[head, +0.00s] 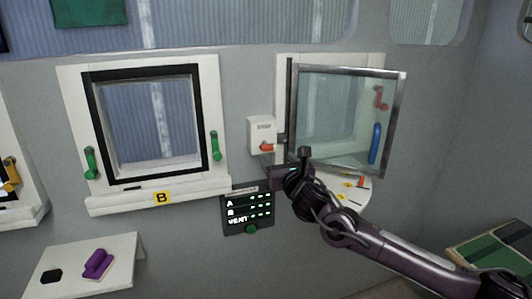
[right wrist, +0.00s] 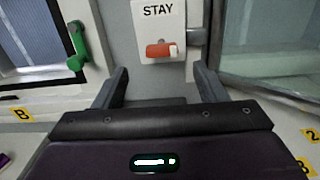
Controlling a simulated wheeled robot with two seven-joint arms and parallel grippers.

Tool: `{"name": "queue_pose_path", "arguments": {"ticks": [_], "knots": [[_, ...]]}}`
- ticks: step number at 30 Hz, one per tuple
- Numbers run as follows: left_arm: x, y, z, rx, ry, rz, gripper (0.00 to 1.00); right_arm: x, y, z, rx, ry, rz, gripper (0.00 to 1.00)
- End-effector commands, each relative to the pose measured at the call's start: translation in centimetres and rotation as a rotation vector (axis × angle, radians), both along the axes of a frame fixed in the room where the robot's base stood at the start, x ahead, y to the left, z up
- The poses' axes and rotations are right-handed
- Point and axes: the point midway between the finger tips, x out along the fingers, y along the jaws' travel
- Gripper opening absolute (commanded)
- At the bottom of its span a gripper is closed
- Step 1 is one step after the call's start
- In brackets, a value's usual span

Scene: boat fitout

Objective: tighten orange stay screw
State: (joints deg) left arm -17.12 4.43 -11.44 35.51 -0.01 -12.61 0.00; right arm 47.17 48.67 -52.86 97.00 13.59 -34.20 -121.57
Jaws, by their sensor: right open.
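The orange stay screw (head: 267,147) is a small handle on a white box (head: 261,126) on the wall, left of an open hatch window. In the right wrist view the screw (right wrist: 160,50) lies roughly horizontal under the word STAY on the white box (right wrist: 158,14). My right gripper (head: 276,167) is just below the screw in the head view. In the right wrist view its two fingers (right wrist: 162,84) are spread and empty, with the screw ahead between them, apart from both. My left gripper is not in view.
The glass hatch (head: 345,120) swings out close to my right arm. A dark panel (head: 247,211) with a green knob sits below. Window B (head: 152,120) with green handles is at left. A white shelf (head: 80,270) holds a purple object (head: 98,263).

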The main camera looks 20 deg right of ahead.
Motion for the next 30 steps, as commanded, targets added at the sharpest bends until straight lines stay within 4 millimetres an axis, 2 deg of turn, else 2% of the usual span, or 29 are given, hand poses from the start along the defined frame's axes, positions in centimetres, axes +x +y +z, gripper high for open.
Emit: {"name": "queue_pose_path", "arguments": {"ticks": [4,12,18,30], "knots": [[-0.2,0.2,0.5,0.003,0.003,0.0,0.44,1.1,0.1,0.4,-0.013,-0.003,0.001,0.65],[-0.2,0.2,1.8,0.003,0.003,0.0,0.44,5.1,0.3,0.5,-0.011,-0.002,0.001,0.65],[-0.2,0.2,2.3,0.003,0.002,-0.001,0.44,7.1,0.3,0.3,-0.01,-0.001,0.0,0.65],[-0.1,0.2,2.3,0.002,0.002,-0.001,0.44,7.7,0.3,0.2,-0.011,-0.002,0.001,0.65]]}}
